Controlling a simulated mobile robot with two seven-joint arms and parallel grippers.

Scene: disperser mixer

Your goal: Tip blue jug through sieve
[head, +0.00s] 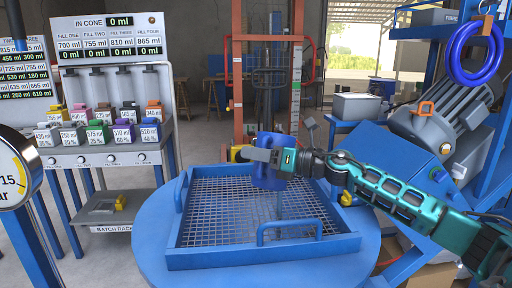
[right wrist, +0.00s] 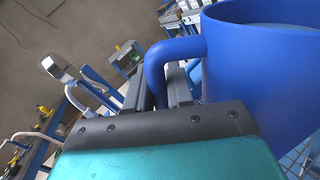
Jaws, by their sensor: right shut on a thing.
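The blue jug (head: 268,178) is above the mesh of the sieve (head: 215,262), a square blue tray with a wire bottom and blue handles. My right gripper (head: 279,158) is shut on the jug's handle. In the right wrist view, the dark fingers (right wrist: 167,90) close around the handle of the jug (right wrist: 265,75), and a grey-blue surface shows inside its rim. The jug looks close to upright, and no stream shows below it. I cannot tell exactly how far it is above the mesh. My left gripper is not in view.
The sieve sits on a round blue table (head: 155,245). A filling rack (head: 105,150) with several coloured containers stands at the left, beside a gauge (head: 10,180). A red frame (head: 238,90) stands behind. A grey motor (head: 445,115) and blue shelving are at the right.

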